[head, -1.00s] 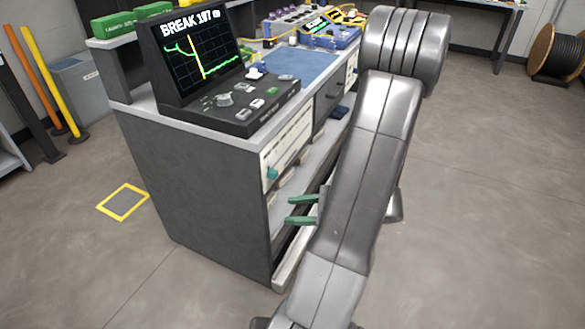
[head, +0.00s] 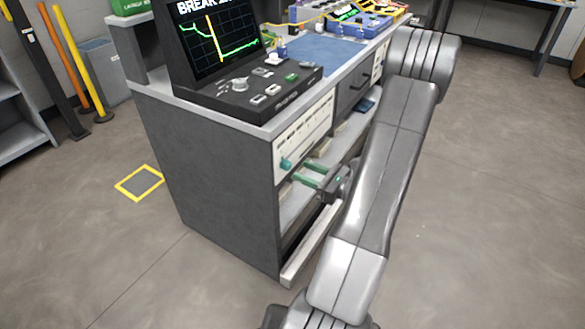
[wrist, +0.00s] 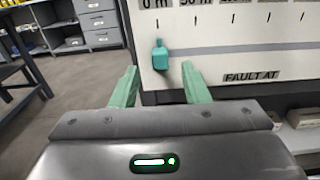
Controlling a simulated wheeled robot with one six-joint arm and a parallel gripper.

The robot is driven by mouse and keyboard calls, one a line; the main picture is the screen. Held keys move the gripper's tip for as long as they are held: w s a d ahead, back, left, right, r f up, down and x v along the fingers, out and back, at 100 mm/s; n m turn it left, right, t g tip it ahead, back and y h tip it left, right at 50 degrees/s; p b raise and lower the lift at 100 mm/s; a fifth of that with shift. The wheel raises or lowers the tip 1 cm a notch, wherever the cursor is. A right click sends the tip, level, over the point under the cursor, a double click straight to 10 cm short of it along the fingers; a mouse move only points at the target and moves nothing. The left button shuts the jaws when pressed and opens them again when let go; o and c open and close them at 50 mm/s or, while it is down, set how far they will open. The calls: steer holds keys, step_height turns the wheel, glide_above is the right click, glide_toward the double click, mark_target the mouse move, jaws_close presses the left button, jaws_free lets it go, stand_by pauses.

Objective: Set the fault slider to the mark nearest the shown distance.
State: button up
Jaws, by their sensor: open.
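The teal fault slider (wrist: 160,54) stands on a white scale panel (wrist: 215,50), under the "0 m" mark at the panel's left end. The slider also shows in the head view (head: 286,163), on the front of the bench. My gripper (wrist: 159,76) is open, its two green fingers on either side of the slider's line. The fingertips are close to the slider; I cannot tell whether they reach around it. The head view shows my gripper (head: 303,174) just right of the slider. The tester screen (head: 218,42) shows a trace with a yellow line; its "BREAK" number is cut off.
The scale has several marks to the right; a "50 m" label is partly cut off, and "FAULT AT" is printed below. The dark tester console (head: 255,92) sits on the bench above. Open shelves (head: 300,200) lie below the panel. The floor (head: 480,220) on the right is clear.

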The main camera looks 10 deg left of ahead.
mark_target(290, 165)
steer(key=shift+x, duration=2.55)
jaws_close()
